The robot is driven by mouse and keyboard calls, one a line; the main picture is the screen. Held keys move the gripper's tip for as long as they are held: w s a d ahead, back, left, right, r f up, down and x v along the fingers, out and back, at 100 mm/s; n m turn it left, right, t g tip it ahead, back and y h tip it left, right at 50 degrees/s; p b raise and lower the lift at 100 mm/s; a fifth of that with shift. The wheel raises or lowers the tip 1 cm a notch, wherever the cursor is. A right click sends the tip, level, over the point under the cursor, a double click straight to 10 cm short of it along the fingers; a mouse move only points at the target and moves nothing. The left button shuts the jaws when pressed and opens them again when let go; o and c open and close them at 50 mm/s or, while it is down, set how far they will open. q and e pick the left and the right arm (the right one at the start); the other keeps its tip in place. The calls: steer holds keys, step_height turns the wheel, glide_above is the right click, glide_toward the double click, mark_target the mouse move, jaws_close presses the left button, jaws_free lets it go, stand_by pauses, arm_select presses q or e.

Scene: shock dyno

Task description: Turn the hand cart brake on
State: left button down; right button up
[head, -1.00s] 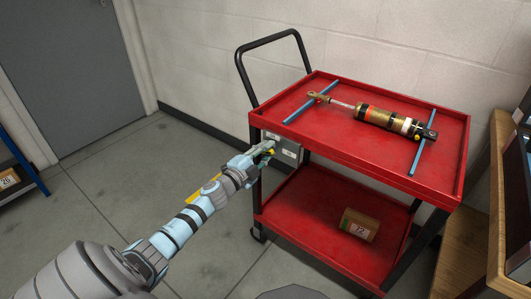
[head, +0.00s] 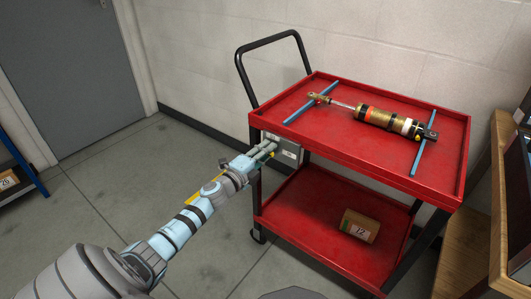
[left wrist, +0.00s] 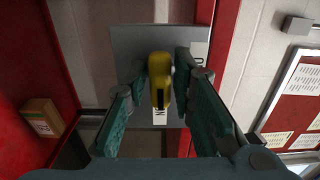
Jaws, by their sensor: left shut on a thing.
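The red hand cart (head: 350,150) stands by the wall, with a grey brake plate (head: 289,153) on its handle-end post. In the left wrist view the grey plate (left wrist: 125,45) carries a yellow brake lever (left wrist: 160,72). The lever's dark-marked end lies over a white label (left wrist: 158,117) showing an "N"; the rest of that label is covered. Another label, partly hidden, shows an "O" (left wrist: 199,50). My left gripper (head: 266,153) is at the plate, its fingers (left wrist: 164,75) shut on the yellow lever from both sides. My right gripper is out of view.
A gold and black shock absorber (head: 390,119) lies across two blue bars on the cart's top tray. A cardboard box (head: 359,226) sits on the lower shelf. A wooden bench (head: 480,220) is close at the right. The floor (head: 110,190) left of the cart is clear.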

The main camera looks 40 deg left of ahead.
arm_select(q)
steer(key=c, duration=1.7)
jaws_free()
steer(key=shift+o, duration=0.7)
